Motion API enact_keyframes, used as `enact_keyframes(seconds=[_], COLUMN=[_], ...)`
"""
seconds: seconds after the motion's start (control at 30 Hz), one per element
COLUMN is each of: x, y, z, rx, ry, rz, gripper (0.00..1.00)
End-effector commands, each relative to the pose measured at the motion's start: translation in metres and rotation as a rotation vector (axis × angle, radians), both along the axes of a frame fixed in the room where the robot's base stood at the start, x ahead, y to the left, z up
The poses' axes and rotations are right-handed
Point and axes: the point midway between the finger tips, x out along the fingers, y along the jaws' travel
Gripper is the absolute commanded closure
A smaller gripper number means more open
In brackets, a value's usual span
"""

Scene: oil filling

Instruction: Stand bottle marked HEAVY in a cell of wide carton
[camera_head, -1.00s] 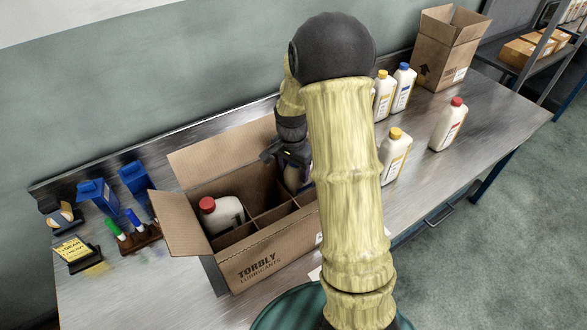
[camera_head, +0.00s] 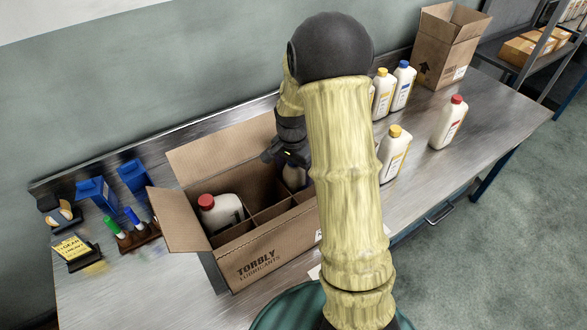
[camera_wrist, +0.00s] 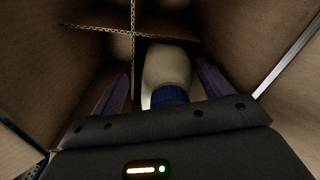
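The wide carton (camera_head: 282,247), marked TORBLY LUBRICANTS, stands open on the bench with divider cells. A red-capped white bottle (camera_head: 222,212) stands in its left part. A bottle (camera_head: 295,176) is in a right-hand back cell, partly hidden by my arm; the wrist view shows its blue cap (camera_wrist: 170,96) and pale body (camera_wrist: 168,66). My gripper (camera_wrist: 164,84) is above that cell, its two fingers spread either side of the bottle, with a gap visible at the left. In the head view my gripper (camera_head: 287,155) is over the carton. No HEAVY mark is readable.
Behind and right of my arm stand yellow-capped bottles (camera_head: 395,150) (camera_head: 383,90), a blue-capped bottle (camera_head: 402,88) and a red-capped bottle (camera_head: 449,122). A smaller carton (camera_head: 448,47) is at the back right. Blue cartons (camera_head: 97,194) and a marker rack (camera_head: 135,238) stand left.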

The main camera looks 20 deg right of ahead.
Motion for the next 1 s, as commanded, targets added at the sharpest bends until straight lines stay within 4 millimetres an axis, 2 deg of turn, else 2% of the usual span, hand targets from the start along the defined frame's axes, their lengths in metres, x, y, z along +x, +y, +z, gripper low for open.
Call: enact_keyframes(seconds=[0.27, 0.47, 1.0], x=[0.001, 0.002, -0.002], y=[0.002, 0.002, 0.005], z=[-0.001, 0.015, 0.119], rx=[0.002, 0.0, 0.0], ry=[-0.002, -0.008, -0.009], rz=[0.003, 0.002, 0.001], gripper=[0.18, 0.18, 0.18])
